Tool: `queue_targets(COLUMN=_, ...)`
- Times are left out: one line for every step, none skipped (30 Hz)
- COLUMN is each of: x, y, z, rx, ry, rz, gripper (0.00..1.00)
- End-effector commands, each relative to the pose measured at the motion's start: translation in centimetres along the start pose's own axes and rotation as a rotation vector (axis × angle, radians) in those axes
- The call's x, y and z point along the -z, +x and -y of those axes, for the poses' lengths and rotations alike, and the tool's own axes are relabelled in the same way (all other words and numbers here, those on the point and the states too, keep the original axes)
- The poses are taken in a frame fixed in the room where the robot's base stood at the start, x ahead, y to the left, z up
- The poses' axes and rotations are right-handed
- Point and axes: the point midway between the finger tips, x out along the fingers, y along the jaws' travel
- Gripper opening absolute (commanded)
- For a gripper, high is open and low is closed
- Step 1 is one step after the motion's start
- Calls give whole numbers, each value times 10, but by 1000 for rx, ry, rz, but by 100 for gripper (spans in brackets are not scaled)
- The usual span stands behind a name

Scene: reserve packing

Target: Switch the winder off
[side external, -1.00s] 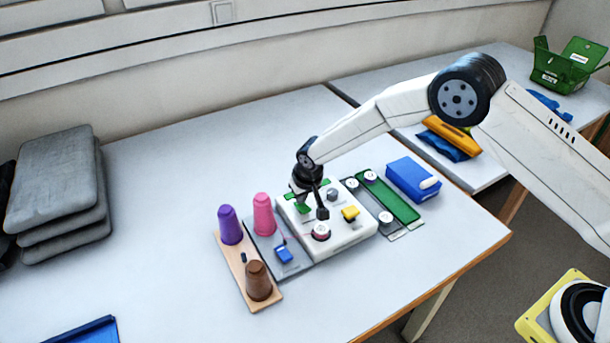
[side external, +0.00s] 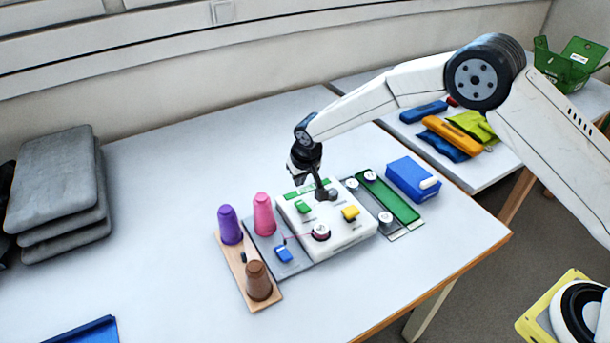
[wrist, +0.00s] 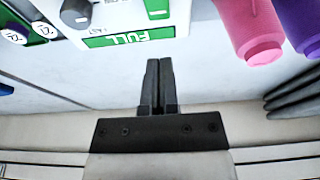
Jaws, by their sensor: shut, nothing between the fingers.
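The winder (side external: 345,240) is a white box on the table. My gripper (side external: 321,195) is shut and empty, over the back part of the winder near the knob. Its fingertips (wrist: 159,62) are together in the wrist view. Whether they touch anything is unclear.
Pink (side external: 264,214), purple (side external: 230,225) and brown (side external: 258,281) cones stand left of the winder, near a blue block (side external: 284,254). A green tray (side external: 395,203) with white-topped bobbins and a blue box (side external: 412,179) are on the right.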

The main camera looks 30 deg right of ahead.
Motion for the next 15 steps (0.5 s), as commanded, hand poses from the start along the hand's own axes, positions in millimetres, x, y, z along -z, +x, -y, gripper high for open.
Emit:
queue_targets(x=3, y=-10, z=0, rx=1, ry=0, rz=-3, gripper=0)
queue_targets(x=4, y=-14, z=0, rx=1, ry=0, rz=-3, gripper=0)
queue_targets(x=5, y=-21, z=0, rx=1, ry=0, rz=-2, gripper=0)
queue_targets(x=6, y=-26, z=0, rx=1, ry=0, rz=-2, gripper=0)
queue_targets(x=7, y=-30, z=0, rx=1, ry=0, rz=-2, gripper=0)
queue_targets(x=9, y=-37, z=0, rx=1, ry=0, rz=-2, gripper=0)
queue_targets(x=9, y=-41, z=0, rx=1, ry=0, rz=-1, gripper=0)
queue_targets(x=11, y=-46, z=0, rx=1, ry=0, rz=-2, gripper=0)
queue_targets(x=12, y=-53, z=1, rx=2, ry=0, rz=-3, gripper=0)
queue_targets(x=13, y=-57, z=0, rx=1, ry=0, rz=-2, gripper=0)
queue_targets(x=14, y=-61, z=0, rx=1, ry=0, rz=-1, gripper=0)
queue_targets(x=15, y=-66, z=0, rx=1, ry=0, rz=-2, gripper=0)
queue_targets(x=16, y=-69, z=0, rx=1, ry=-1, rz=-2, gripper=0)
queue_targets(x=16, y=-72, z=0, rx=1, ry=-1, rz=-1, gripper=0)
queue_targets(x=17, y=-75, z=0, rx=1, ry=0, rz=0, gripper=0)
